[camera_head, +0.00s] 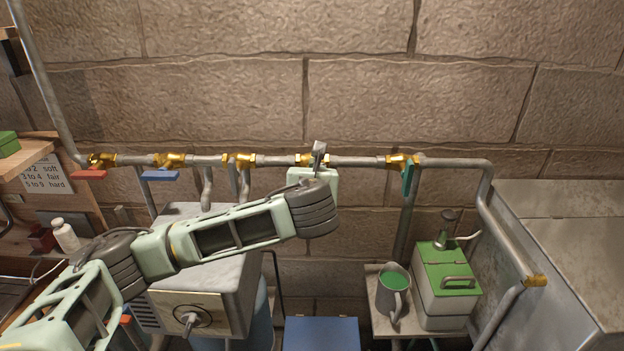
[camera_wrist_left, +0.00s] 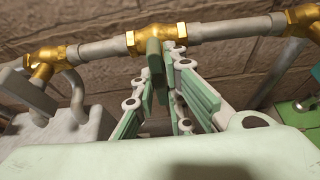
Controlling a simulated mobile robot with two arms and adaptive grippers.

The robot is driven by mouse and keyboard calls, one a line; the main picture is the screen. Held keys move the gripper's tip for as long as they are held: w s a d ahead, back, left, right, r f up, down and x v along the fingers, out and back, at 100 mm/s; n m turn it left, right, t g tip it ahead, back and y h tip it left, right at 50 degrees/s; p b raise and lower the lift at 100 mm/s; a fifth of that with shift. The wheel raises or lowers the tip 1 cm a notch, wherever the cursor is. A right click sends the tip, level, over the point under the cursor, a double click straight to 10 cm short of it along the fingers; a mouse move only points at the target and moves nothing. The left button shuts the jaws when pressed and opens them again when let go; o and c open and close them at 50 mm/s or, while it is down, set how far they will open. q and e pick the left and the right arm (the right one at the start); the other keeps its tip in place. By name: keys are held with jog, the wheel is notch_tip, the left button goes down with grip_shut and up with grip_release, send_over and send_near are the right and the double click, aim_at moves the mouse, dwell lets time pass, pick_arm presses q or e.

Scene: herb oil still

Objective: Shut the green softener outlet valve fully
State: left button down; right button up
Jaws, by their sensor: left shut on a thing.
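A brass valve (camera_head: 307,159) on the horizontal pipe has its handle hidden by my left gripper (camera_head: 318,158) in the head view. In the left wrist view, a dark green lever handle (camera_wrist_left: 154,60) comes off this brass valve (camera_wrist_left: 157,38) across the pipe line. My left gripper (camera_wrist_left: 166,62) has its fingertips closed in on this handle. A second green handle, teal in tone (camera_head: 407,179), hangs down from the valve to the right, apart from my gripper. My right gripper is not in view.
A red handle (camera_head: 88,174) and a blue handle (camera_head: 158,175) sit on valves further left along the pipe (camera_head: 350,162). A mug (camera_head: 393,292) and a green-topped box (camera_head: 446,285) stand below right. Stone wall lies close behind the pipe.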

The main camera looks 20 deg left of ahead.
pick_arm(q)
jog(key=c, duration=1.8)
grip_release()
jog(key=v, duration=1.2)
